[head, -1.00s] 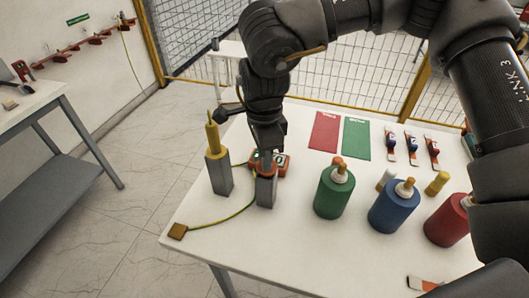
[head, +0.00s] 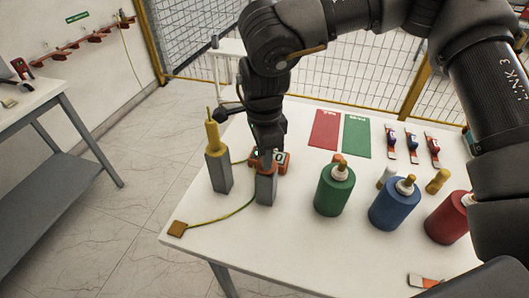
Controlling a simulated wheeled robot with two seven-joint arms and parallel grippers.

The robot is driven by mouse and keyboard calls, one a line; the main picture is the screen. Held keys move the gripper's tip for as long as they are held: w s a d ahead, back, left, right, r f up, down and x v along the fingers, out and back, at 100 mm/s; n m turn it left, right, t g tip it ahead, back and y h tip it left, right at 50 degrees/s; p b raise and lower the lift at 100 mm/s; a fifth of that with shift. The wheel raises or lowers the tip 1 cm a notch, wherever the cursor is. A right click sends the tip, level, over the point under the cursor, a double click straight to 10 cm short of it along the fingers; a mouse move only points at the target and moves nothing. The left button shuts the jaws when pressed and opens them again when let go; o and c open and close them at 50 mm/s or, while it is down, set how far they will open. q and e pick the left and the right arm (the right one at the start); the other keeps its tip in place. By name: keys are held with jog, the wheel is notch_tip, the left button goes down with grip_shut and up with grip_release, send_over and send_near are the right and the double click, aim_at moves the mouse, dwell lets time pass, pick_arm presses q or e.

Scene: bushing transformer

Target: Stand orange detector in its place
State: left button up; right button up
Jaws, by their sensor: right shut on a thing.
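My right gripper (head: 267,157) points down over the right-hand grey holder (head: 266,190), shut on the orange detector (head: 266,170). Only a band of the orange detector shows, at the top opening of this holder; the gripper hides the rest. I cannot tell how deep it sits. A yellow detector (head: 213,137) stands upright in the left-hand grey holder (head: 221,175). My left gripper is not in view.
A yellow-green cable (head: 232,215) runs along the table (head: 285,240) to a brown block (head: 177,229). Green (head: 334,190), blue (head: 394,206) and red (head: 447,220) bottles stand to the right.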

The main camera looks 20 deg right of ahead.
jog(key=shift+f+b, duration=0.35)
jog(key=shift+f, duration=0.25)
dwell(0.5)
jog(key=o, duration=1.1)
jog(key=shift+c, duration=0.2)
notch_tip(320, 180, up, 11)
jog(key=shift+f+b, duration=0.1)
jog(key=shift+b, duration=0.6)
